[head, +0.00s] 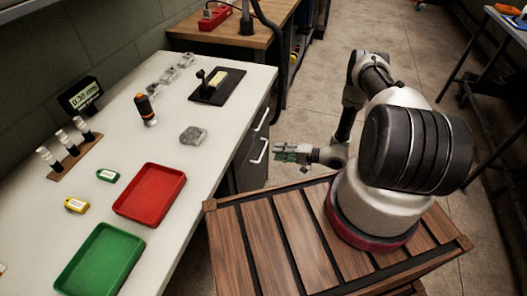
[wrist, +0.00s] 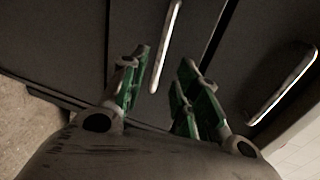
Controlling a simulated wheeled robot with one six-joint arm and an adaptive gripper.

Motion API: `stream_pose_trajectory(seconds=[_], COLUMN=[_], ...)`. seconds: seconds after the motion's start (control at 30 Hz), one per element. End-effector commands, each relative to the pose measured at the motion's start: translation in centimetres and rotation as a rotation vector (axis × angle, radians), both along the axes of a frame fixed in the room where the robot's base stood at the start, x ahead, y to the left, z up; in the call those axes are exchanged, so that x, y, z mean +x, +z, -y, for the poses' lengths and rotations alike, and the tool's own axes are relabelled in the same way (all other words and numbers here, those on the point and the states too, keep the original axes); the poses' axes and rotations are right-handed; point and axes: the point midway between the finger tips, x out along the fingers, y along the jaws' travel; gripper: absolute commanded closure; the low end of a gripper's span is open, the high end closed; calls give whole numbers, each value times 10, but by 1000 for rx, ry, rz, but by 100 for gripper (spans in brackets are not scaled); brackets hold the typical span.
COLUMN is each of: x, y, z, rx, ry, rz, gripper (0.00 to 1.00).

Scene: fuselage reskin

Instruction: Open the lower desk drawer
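The white-topped desk (head: 215,110) has dark drawer fronts facing my arm. Its lower drawer (head: 246,172) looks shut and has a pale bar handle (head: 260,151). My gripper (head: 279,152), with green-padded fingers, is just right of that handle in the head view. In the wrist view my gripper (wrist: 163,68) is open and empty. The lower handle (wrist: 166,45) shows ahead, in line with the gap between the fingers; I cannot tell whether they touch it. The upper drawer handle (wrist: 284,84) lies to the right of the fingers.
The upper handle (head: 262,118) also shows in the head view. A red tray (head: 150,194) and a green tray (head: 100,262) sit on the desk. A wooden workbench (head: 225,35) stands behind. Open floor (head: 300,130) lies right of the drawers.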

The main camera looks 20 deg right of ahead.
Motion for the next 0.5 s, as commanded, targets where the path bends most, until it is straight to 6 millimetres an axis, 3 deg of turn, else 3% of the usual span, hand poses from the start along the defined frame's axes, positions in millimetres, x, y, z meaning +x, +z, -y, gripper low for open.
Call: stream_pose_trajectory(seconds=[0.17, 0.5], x=[6, 35], y=[-2, -13], z=[-11, -55], rx=[-27, -25], ry=[15, 15], rz=[40, 36], gripper=[69, 69])
